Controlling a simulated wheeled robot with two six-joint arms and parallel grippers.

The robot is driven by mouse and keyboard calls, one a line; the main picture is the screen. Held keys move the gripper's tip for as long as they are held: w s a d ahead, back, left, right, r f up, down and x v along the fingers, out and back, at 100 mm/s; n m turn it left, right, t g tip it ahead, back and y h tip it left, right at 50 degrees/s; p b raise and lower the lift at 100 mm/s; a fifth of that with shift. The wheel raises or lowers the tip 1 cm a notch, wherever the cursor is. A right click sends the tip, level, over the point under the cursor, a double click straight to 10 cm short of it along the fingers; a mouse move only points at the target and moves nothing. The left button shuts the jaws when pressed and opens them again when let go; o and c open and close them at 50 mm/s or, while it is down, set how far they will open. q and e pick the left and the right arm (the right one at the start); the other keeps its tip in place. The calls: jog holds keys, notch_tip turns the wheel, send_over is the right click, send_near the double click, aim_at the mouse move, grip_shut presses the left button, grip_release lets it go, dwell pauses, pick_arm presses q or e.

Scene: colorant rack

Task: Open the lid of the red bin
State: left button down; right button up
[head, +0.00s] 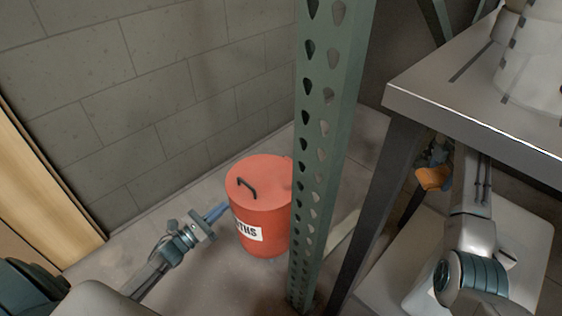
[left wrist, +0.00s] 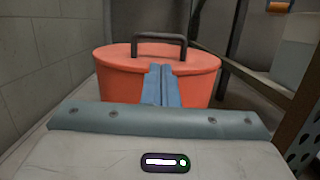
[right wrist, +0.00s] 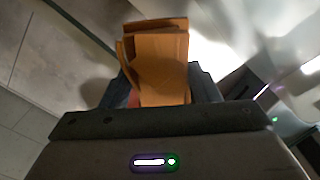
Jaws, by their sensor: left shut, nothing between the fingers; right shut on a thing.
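The red bin (head: 262,215) stands on the floor by the block wall, with a white label on its side. Its lid (head: 258,176) lies flat on top and looks closed, with a dark handle (head: 246,187) on it. In the left wrist view the bin (left wrist: 110,84) is straight ahead, with the handle (left wrist: 159,38) across the lid's top. My left gripper (head: 222,208) is shut and empty at the bin's left side; its fingers (left wrist: 161,82) overlap the bin's front below the handle. My right gripper (head: 432,160) is shut on an orange-brown object (right wrist: 160,65), far from the bin.
A green perforated rack post (head: 325,130) stands right of the bin and hides part of its right edge. A grey table (head: 450,115) with a pale container (head: 535,60) is at the right. A wooden panel (head: 40,160) is at the left. Floor left of the bin is clear.

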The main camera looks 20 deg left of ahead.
aim_at(238, 197)
pick_arm(q)
jog(key=b+x, duration=0.1)
jog(key=x, duration=0.6)
jog(key=shift+w, duration=0.2)
pick_arm(e)
jog(key=shift+f, duration=0.75)
pick_arm(q)
jog(key=shift+d, duration=0.1)
jog(key=shift+r, duration=0.1)
